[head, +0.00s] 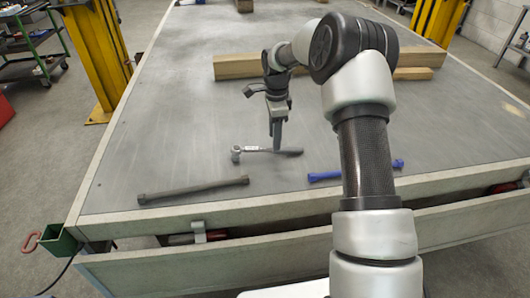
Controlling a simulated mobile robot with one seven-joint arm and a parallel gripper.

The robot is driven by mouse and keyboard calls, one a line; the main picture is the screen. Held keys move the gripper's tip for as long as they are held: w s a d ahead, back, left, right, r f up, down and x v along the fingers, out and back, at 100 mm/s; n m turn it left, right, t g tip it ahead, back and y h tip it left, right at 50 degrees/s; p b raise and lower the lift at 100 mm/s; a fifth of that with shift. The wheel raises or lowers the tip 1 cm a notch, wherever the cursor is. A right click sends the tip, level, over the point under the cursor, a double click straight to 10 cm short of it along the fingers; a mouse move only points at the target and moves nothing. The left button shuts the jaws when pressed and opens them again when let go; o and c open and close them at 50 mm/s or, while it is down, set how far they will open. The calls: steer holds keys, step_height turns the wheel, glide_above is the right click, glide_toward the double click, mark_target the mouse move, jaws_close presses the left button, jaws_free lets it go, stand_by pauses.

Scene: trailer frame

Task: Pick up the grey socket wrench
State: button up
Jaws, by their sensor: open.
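The grey socket wrench (257,150) lies flat on the trailer deck, its round head at the left and its dark handle pointing right. My gripper (276,146) points down right over the wrench's handle, near its middle. The fingers are open and reach to about the height of the handle; they hide a short part of it. I cannot tell from this view whether they touch it.
A dark grey bar (193,190) lies nearer the front edge at left, and a blue tool (325,176) lies at right, partly behind my arm. Wooden beams (237,66) lie farther back. The deck (160,120) left of the wrench is clear.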

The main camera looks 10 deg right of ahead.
mark_target(268, 150)
step_height(268, 150, down, 5)
steer(key=shift+d+r+b, duration=0.1)
steer(key=shift+d+b, duration=0.05)
steer(key=shift+b, duration=0.55)
steer(key=shift+r, duration=0.1)
jaws_close()
